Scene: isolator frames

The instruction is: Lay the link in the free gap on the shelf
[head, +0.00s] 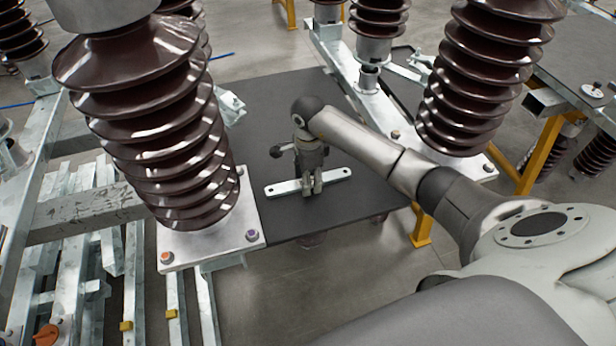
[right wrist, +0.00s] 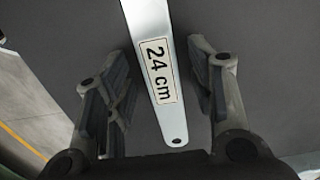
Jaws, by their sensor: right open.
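The link (head: 278,188) is a flat pale metal bar with a hole near each end. It lies on a dark grey surface (head: 285,100) between the insulators. In the right wrist view the link (right wrist: 150,45) carries a white label reading "24 cm"; its upper end is out of frame. My right gripper (head: 312,188) is over the middle of the link, pointing down. In the right wrist view my right gripper (right wrist: 165,90) is open, with one finger on each side of the bar. I cannot make out which surface is the shelf. My left gripper is not in view.
Large brown ribbed insulators stand close by, one at left (head: 160,120) and one at right (head: 480,75), on metal bases. A second dark table (head: 580,50) with small parts stands at far right. The dark surface behind my gripper is clear.

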